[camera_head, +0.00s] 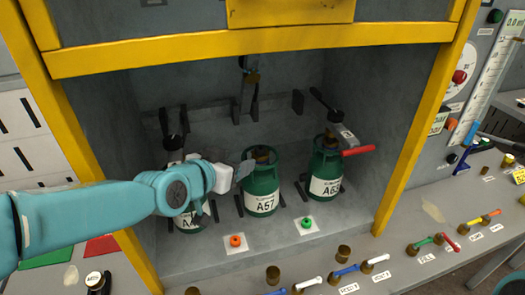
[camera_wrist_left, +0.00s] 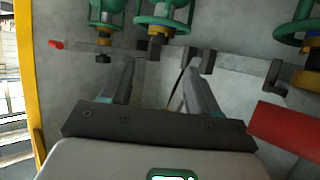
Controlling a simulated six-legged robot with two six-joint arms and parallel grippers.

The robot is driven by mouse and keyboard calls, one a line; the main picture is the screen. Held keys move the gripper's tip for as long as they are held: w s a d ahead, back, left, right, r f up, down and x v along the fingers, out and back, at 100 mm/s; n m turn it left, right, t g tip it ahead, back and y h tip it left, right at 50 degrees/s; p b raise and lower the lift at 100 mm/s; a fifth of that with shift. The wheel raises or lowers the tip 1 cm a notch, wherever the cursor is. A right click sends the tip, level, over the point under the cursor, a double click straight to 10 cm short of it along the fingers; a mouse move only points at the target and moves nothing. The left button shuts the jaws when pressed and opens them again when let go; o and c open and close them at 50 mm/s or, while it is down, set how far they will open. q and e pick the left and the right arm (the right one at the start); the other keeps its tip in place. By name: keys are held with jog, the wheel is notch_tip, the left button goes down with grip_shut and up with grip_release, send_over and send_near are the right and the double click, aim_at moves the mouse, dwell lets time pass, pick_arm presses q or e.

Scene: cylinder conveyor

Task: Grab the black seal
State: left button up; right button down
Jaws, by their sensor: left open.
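I cannot pick out the black seal for certain in either view. An orange ring (camera_head: 236,240) and a green ring (camera_head: 306,222) lie on white squares on the bay floor. My left gripper (camera_head: 245,167) reaches in from the left, at the upper left side of the green cylinder A57 (camera_head: 262,190). In the left wrist view my open left gripper (camera_wrist_left: 158,85) has its two grey fingers apart. A thin dark strip shows between or behind them. Whether the gripper touches anything is unclear.
Another cylinder (camera_head: 190,217) is partly hidden by my left arm. The yellow frame (camera_head: 250,45) borders the bay. Brass plugs and coloured levers line the front ledge (camera_head: 425,225).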

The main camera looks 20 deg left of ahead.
aim_at(259, 149)
pick_arm(q)
jog(key=x, duration=0.3)
jog(key=p+x, duration=0.1)
jog(key=x, duration=0.3)
jog(key=p+x, duration=0.1)
jog(key=x, duration=0.3)
jog(key=shift+w+r, duration=0.25)
jog(key=shift+w+f, duration=0.1)
jog(key=shift+w, duration=0.1)
jog(key=shift+s, duration=0.3)
jog(key=shift+c, duration=1.2)
jog(key=c, duration=0.5)
grip_shut()
pick_arm(e)
jog(key=r, duration=0.2)
jog(key=shift+s+a+r, duration=0.1)
jog(key=shift+s+r, duration=0.25)
jog(key=shift+r, duration=0.05)
